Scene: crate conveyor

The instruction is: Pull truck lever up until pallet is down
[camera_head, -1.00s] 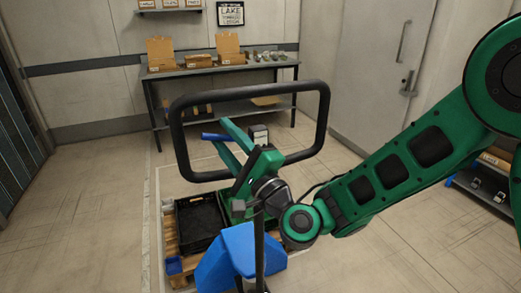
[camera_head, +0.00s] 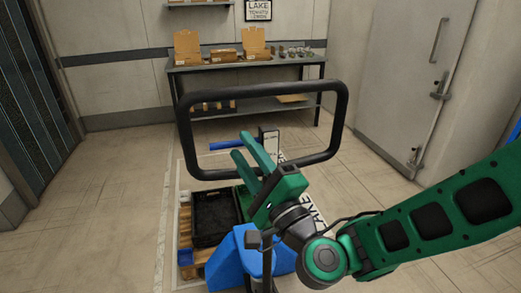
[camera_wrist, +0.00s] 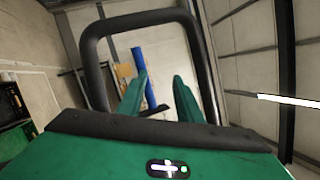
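The truck's lever (camera_head: 224,146) is a blue bar inside the black loop handle (camera_head: 262,92) of the pallet truck, beside a small dark block. My green gripper (camera_head: 242,148) is open, its fingers pointing up and left through the loop. In the head view the lever's left end sticks out past the fingertips. In the wrist view the lever (camera_wrist: 138,62) shows between the two spread fingers (camera_wrist: 160,85); I cannot tell whether they touch it. The truck's blue body (camera_head: 237,258) is below. The wooden pallet (camera_head: 186,217) is partly hidden; its height is unclear.
A black crate (camera_head: 207,243) sits on the pallet. A grey bench (camera_head: 190,70) with cardboard boxes stands against the back wall. A closed door (camera_head: 400,70) is at the right. The floor left of the pallet is clear.

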